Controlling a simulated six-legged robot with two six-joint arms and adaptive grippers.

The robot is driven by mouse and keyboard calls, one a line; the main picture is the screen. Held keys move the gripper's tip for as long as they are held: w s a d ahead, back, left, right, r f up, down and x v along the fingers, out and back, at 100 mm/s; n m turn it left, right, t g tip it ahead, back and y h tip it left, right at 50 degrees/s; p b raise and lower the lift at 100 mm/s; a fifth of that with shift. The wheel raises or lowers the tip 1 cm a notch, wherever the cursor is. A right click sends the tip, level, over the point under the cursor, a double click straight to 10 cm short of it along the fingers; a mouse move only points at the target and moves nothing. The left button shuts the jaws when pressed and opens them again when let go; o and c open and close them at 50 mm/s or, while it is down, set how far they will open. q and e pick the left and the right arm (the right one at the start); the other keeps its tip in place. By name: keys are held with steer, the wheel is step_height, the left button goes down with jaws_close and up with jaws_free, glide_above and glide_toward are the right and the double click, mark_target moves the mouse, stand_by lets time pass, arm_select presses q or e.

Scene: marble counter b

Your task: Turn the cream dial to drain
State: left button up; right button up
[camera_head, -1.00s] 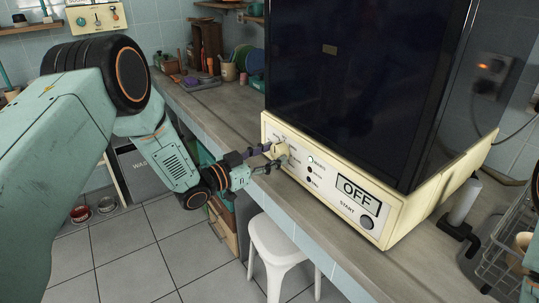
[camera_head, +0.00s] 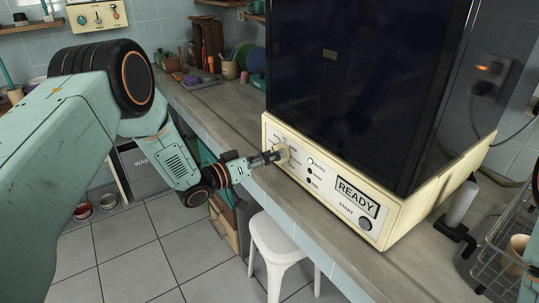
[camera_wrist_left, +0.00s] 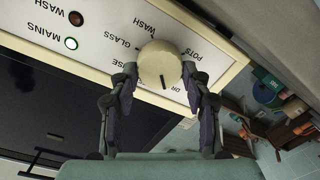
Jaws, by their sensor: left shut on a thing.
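The cream dial (camera_head: 282,154) sits at the left end of the cream machine's front panel (camera_head: 330,187). My left gripper (camera_head: 274,156) is shut on it from the front. In the left wrist view, the round dial (camera_wrist_left: 160,62) lies between the two fingertips, one on each side. Its black pointer line faces down in that picture, toward a label starting "DR" that is partly hidden. Labels for glass, wash and pots show around it. The display (camera_head: 357,197) reads READY. My right gripper is out of view.
A green light (camera_head: 311,161) glows beside the dial, and a round start button (camera_head: 365,224) is at the panel's right. A white stool (camera_head: 276,250) stands below the counter edge. A wire rack (camera_head: 505,250) is at the right.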

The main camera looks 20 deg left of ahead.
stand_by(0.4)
arm_select(q)
steer(key=o, duration=1.1)
steer(key=shift+w+d+n, duration=0.15)
steer(key=shift+n, duration=0.15)
steer(key=shift+o, duration=0.2)
steer(key=v, duration=1.2)
